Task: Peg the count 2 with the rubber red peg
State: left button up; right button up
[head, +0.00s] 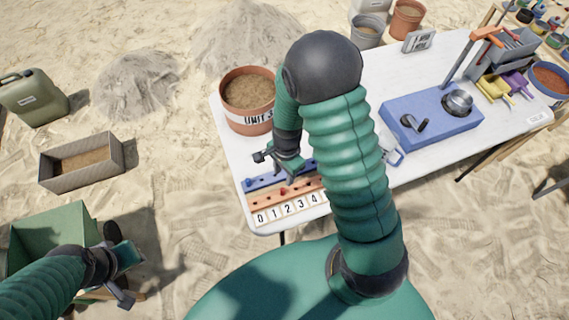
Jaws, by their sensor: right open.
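A counting board (287,203) lies at the table's near left edge, with an orange-red row, a blue row and number tiles 0 to 4 showing. A small red peg (283,190) shows on the orange-red row, roughly in line with the 2 tile; I cannot tell how deep it sits. A blue peg (249,182) shows at the left end of the blue row. My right gripper (268,162) is open above the board's back edge, apart from the red peg. My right arm hides the board's right end. My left gripper (128,280) is off the table at lower left, its jaws unclear.
A terracotta pot of sand (247,100) stands on the table (236,158) behind the board. A blue box (430,121) with a metal cup lies to the right. A green crate (48,236) stands near my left arm.

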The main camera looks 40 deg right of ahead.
notch_tip(320, 180, up, 6)
jog(key=shift+d+f, duration=0.1)
jog(key=shift+d, duration=0.05)
dwell(0.4)
jog(key=s+a+r+n+t, duration=0.2)
jog(key=s+a+r+n, duration=0.2)
jog(key=n, duration=1.2)
notch_tip(320, 180, up, 3)
jog(key=shift+s+a+r+n+t+h, duration=0.15)
jog(key=shift+a+n+t+h, duration=0.15)
jog(key=shift+a, duration=0.4)
jog(key=shift+s+r, duration=0.1)
jog(key=shift+s, duration=0.05)
jog(key=shift+a, duration=0.1)
